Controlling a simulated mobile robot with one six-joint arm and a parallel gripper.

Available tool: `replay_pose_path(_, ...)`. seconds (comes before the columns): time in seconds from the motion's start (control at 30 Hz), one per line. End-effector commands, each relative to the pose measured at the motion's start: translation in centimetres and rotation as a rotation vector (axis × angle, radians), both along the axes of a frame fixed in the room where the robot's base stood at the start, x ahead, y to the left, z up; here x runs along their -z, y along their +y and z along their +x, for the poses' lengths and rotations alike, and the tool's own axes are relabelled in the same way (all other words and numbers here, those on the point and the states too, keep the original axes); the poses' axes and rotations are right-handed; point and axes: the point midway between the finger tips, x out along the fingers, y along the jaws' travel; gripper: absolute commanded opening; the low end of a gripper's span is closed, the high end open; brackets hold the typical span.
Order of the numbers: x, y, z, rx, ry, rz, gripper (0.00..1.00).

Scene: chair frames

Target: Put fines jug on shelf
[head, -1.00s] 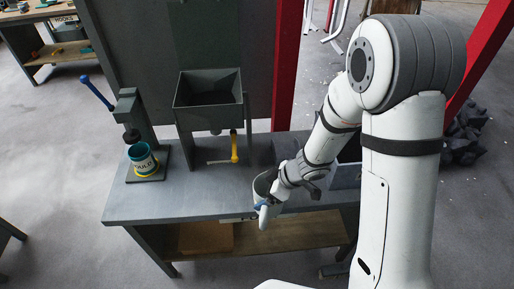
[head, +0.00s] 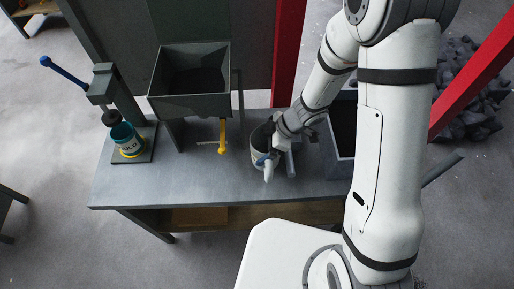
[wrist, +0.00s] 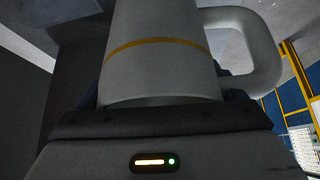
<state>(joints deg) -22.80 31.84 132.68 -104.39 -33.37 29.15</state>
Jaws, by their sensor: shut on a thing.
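The jug (head: 259,158) is a pale grey-white vessel with a dark inside. In the head view it is over the bench top, right of the hopper's yellow lever; whether it touches the bench cannot be told. My gripper (head: 270,160) is shut on it, partly covering it. In the wrist view the jug (wrist: 155,65) fills the middle, with an orange band and a handle on the right. A wooden lower shelf (head: 285,214) shows under the bench top, mostly hidden by the bench and my body.
On the bench (head: 200,180) stand a grey hopper (head: 190,103) with a yellow lever (head: 222,135), a press (head: 103,85) with a blue handle and a teal mould cup (head: 126,139). A dark open box (head: 342,135) is right of the jug. Red posts (head: 290,50) rise behind.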

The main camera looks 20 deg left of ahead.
Motion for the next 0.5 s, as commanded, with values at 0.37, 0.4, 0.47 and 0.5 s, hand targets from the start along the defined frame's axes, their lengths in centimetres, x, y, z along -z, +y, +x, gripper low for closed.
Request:
replay_pose_path(0.37, 4.0, -0.4, 0.3, 0.014, 0.0, 0.0, 0.63)
replay_pose_path(0.4, 4.0, -0.4, 0.4, 0.015, -0.001, 0.0, 0.63)
replay_pose_path(0.47, 3.9, -0.5, 0.4, 0.016, -0.002, 0.0, 0.63)
replay_pose_path(0.5, 3.9, -0.5, 0.4, 0.016, -0.001, 0.0, 0.63)
